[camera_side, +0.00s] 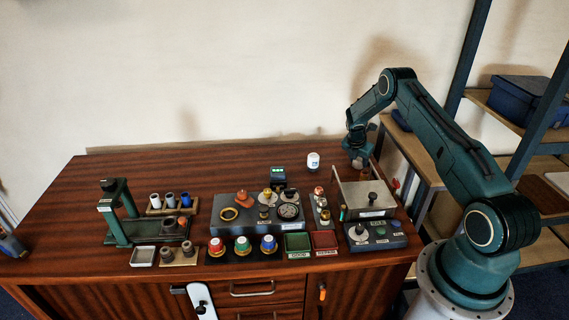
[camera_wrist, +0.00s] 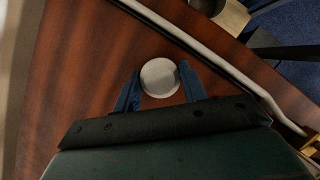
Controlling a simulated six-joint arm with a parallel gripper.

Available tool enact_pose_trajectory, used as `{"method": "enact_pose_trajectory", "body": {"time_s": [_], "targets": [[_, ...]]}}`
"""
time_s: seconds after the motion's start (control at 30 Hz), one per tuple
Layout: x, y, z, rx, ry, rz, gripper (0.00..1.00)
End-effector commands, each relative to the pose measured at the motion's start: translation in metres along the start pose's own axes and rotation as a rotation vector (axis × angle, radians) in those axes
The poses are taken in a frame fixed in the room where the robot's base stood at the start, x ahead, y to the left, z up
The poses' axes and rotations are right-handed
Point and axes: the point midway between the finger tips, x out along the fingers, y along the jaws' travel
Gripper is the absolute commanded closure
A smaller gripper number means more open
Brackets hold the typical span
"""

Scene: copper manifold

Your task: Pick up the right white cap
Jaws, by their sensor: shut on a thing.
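A round white cap (camera_wrist: 160,77) sits between the two blue fingers of my gripper (camera_wrist: 160,70) in the wrist view, with a finger against each side. My gripper is shut on it. In the side view my gripper (camera_side: 357,157) points down at the back right of the wooden table, behind the metal plate stand. The held cap is hard to make out there, and I cannot tell whether it touches the table. Another white cap (camera_side: 313,161) stands upright on the table to the left of my gripper, apart from it.
A metal plate stand (camera_side: 350,195) is in front of my gripper. A dark fixture block (camera_side: 232,222) with several parts fills the middle of the table. Red (camera_side: 324,240) and green (camera_side: 297,242) trays lie at the front. The table's back left is clear. Shelving stands at the right.

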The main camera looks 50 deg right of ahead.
Motion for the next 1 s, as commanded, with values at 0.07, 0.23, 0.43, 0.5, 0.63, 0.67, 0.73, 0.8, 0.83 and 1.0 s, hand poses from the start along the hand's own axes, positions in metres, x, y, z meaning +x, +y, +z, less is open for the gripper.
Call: {"method": "enact_pose_trajectory", "body": {"time_s": [0.07,0.23,0.43,0.5,0.63,0.67,0.73,0.8,0.83,1.0], "targets": [[-0.003,0.0,0.002,0.0,0.0,0.0,0.8],[-0.016,0.0,0.007,0.001,-0.001,0.001,0.8],[-0.043,0.001,0.018,0.001,-0.002,0.002,0.8],[-0.055,0.001,0.024,0.001,-0.003,0.003,0.8],[-0.082,0.001,0.034,0.001,-0.003,0.003,0.8],[-0.088,0.001,0.037,0.002,-0.003,0.003,0.8],[-0.103,0.001,0.043,0.002,-0.004,0.003,0.8],[-0.117,0.001,0.049,0.001,-0.004,0.003,0.8],[-0.122,0.001,0.051,0.001,-0.003,0.003,0.8],[-0.152,0.001,0.063,0.001,-0.003,0.003,0.8]]}}
